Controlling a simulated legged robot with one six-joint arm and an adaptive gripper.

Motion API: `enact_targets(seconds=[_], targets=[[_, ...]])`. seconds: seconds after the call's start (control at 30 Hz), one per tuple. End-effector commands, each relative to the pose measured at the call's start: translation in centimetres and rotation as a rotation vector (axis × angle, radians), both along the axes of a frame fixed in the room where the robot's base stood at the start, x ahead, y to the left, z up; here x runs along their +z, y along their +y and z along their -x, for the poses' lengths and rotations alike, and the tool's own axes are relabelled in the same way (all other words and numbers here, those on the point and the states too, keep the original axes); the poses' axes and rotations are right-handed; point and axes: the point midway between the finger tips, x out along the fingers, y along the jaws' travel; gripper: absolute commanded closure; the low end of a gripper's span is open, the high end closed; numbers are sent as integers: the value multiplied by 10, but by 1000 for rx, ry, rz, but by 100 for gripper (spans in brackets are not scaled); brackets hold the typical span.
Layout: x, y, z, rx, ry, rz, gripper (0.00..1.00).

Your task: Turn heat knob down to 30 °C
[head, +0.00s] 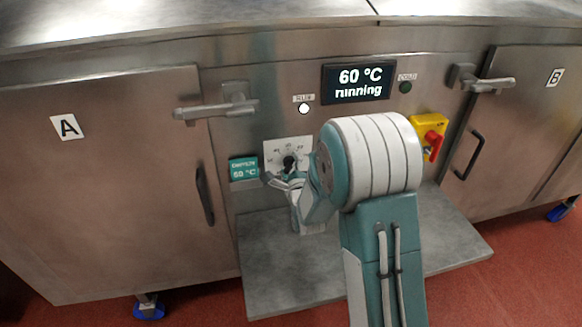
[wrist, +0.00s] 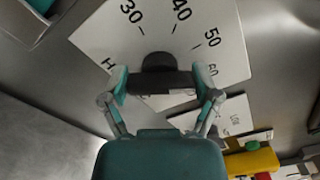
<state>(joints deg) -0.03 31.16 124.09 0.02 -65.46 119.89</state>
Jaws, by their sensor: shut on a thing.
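The black heat knob (head: 289,160) sits on a white dial plate (head: 272,148) on the steel front panel. In the wrist view the knob (wrist: 158,64) is close up, and its dark grip bar lies between my fingers. The dial plate (wrist: 85,38) shows 30, 40, 50 and 60 marks. My gripper (wrist: 160,80) is shut on the knob, one finger at each end of the bar; in the head view my gripper (head: 280,178) is partly hidden by my arm. I cannot read the knob's pointer. The display (head: 356,82) reads 60 °C, running.
A yellow-and-red switch (head: 429,138) is to the right. Doors A (head: 110,190) and B (head: 525,130) are closed. A grey shelf (head: 270,275) juts out below.

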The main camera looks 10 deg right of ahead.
Motion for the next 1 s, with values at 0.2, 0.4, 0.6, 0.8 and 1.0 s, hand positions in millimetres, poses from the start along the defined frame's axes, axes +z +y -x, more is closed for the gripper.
enact_targets(seconds=[0.2,0.4,0.6,0.8,1.0], targets=[[-5,0,1,1,12,177,62],[-6,0,1,1,14,295,62],[-6,0,1,2,15,422,62],[-7,0,2,3,17,580,62],[-8,0,2,4,17,679,62]])
